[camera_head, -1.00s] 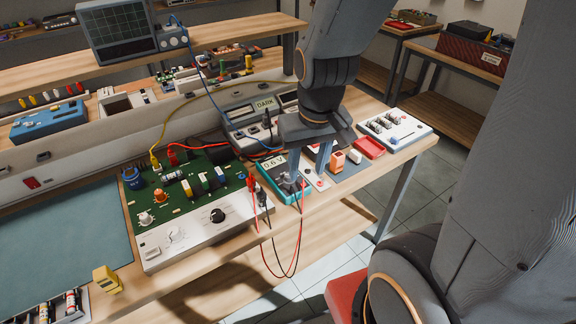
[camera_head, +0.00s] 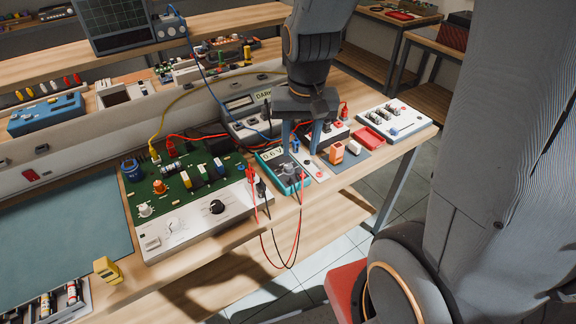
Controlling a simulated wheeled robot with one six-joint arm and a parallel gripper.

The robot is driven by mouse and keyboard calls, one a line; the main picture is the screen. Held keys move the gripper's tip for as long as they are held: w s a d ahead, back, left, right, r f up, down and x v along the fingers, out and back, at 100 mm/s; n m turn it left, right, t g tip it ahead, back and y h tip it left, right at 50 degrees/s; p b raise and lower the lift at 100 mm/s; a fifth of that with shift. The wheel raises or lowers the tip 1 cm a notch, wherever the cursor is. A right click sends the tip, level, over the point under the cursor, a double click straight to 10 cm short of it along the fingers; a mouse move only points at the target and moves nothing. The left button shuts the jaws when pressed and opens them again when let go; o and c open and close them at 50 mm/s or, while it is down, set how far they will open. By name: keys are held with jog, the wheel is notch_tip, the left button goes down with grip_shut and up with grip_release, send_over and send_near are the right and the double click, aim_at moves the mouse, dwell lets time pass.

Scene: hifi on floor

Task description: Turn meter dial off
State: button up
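The teal meter (camera_head: 284,184) lies near the front edge of the bench and its display (camera_head: 271,155) reads about 0.6 V. Its grey dial (camera_head: 289,170) shows below the display; its exact pointer direction is too small to tell. Red and black leads run from the meter's front end. My gripper (camera_head: 301,150) points down above the far part of the meter. Its two fingers are spread apart with nothing visibly between them. The fingertips look to be above and behind the dial, not around it.
A green circuit board (camera_head: 205,165) on a white panel stands to the left. A grey instrument (camera_head: 240,108) stands behind. An orange block (camera_head: 337,153), a red tray (camera_head: 369,138) and a white switch box (camera_head: 394,118) lie to the right. Red and black leads hang over the front edge.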

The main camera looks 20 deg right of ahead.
aim_at(288, 166)
jog(key=w+f+m+b, duration=0.1)
jog(key=w+f, duration=0.1)
jog(key=w+f+m+g+b, duration=0.1)
jog(key=w+f+m, duration=0.1)
jog(key=w, duration=0.1)
jog(key=w+f+m, duration=0.2)
jog(key=w, duration=0.1)
jog(key=shift+w+b, duration=0.2)
jog(key=shift+b, duration=0.2)
jog(key=shift+f+p, duration=0.85)
jog(key=shift+f, duration=2.85)
grip_shut()
